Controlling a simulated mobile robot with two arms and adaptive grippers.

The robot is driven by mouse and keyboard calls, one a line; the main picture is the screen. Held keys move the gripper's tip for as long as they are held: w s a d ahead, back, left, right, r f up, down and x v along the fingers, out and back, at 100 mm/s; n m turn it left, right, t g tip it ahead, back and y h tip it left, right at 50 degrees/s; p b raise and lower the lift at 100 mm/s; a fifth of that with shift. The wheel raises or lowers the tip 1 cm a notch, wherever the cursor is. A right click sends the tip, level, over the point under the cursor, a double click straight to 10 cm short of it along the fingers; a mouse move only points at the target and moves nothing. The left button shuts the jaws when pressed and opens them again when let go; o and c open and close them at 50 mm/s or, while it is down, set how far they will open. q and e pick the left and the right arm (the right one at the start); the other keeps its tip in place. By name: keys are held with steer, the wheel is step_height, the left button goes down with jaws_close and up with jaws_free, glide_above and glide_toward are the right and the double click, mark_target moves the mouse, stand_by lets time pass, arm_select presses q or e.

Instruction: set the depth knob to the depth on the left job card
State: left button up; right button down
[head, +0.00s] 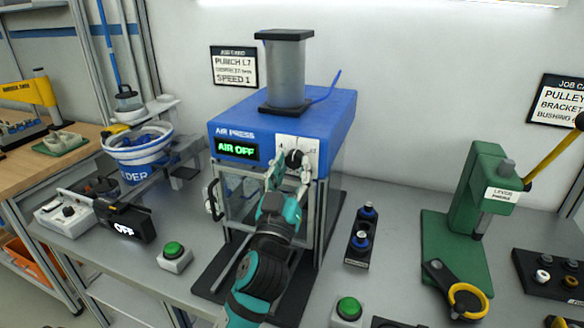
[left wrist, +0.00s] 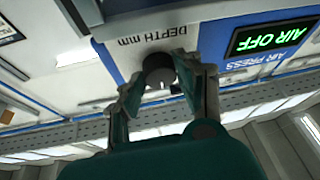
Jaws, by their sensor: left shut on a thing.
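The depth knob (left wrist: 158,70) is a small dark round knob on the white plate marked "DEPTH mm" on the press front. It also shows in the head view (head: 294,158). My left gripper (head: 286,165) is shut on the knob, with a finger on either side of it in the left wrist view (left wrist: 160,82). The knob's setting cannot be read. The blue air press (head: 330,118) shows "AIR OFF" in green on its display (head: 236,149). The left job card (head: 234,66) hangs on the wall and reads "PUNCH L7", a blurred depth line, and "SPEED 1". My right gripper is not in view.
A green button (head: 174,250) stands left of my left arm, and another (head: 348,309) to its right. A dark holder with blue-topped pieces (head: 361,238) stands right of the press. A green lever press (head: 480,195) is further right.

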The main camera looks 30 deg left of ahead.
arm_select(q)
steer(key=m+t+h+p, duration=0.1)
steer(key=m+h, duration=0.1)
steer(key=m, duration=0.2)
steer(key=shift+a+r, duration=0.1)
steer(key=shift+r, duration=0.05)
steer(key=m+h+p, duration=0.1)
steer(key=m, duration=0.2)
steer(key=shift+a+h, duration=0.1)
steer(key=shift+h, duration=0.2)
steer(key=m+h+p, duration=0.1)
steer(key=m, duration=0.2)
steer(key=m+h+p, duration=0.2)
steer(key=m, duration=0.1)
steer(key=shift+s+a+r, duration=0.1)
steer(key=shift+m+h+p, duration=0.9)
steer(key=shift+m+p, duration=0.1)
steer(key=shift+m, duration=0.8)
steer(key=o, duration=1.1)
steer(key=shift+o, duration=0.2)
steer(key=shift+g, duration=0.3)
steer(key=shift+f, duration=0.25)
